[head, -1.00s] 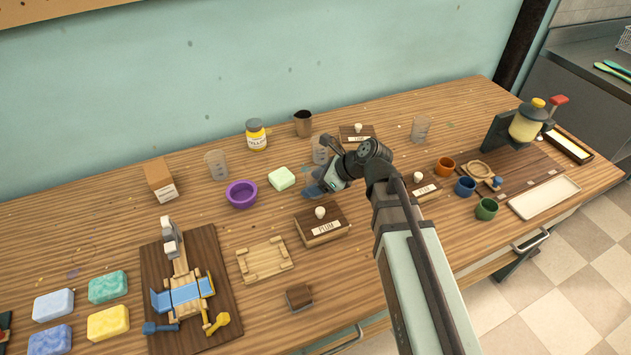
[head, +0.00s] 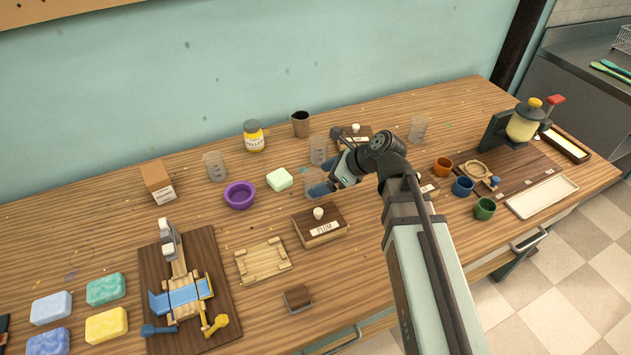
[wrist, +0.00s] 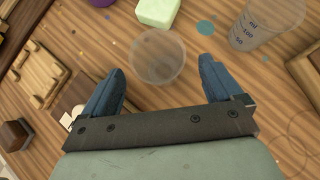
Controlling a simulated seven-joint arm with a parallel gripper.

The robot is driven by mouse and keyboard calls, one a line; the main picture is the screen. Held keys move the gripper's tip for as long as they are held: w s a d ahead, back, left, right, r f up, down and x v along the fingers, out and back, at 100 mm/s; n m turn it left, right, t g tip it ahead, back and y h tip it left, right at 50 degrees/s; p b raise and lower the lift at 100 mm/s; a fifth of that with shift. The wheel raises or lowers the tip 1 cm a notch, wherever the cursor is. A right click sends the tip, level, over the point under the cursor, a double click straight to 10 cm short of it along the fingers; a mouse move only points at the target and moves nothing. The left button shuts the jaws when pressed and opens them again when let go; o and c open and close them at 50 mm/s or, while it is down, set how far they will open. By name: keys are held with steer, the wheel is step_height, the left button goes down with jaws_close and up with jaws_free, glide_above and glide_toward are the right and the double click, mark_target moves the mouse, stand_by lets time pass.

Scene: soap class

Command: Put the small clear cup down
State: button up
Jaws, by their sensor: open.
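The small clear cup (wrist: 158,56) stands on the wooden table, just ahead of and between my fingertips in the wrist view. In the head view the cup (head: 312,179) is faint and partly hidden by a blue finger. My gripper (wrist: 160,66) is open, with one blue finger on either side and a visible gap to the cup's wall. It also shows low over the table in the head view (head: 325,178). The cup looks empty.
A pale green soap (head: 279,179) and purple bowl (head: 240,196) lie left of the cup. A clear measuring beaker (head: 318,149) stands close behind it. A box labelled PLUM (head: 320,226) is in front. Bare table shows between them.

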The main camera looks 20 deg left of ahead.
steer(key=v, duration=0.7)
steer(key=shift+d+r, duration=0.3)
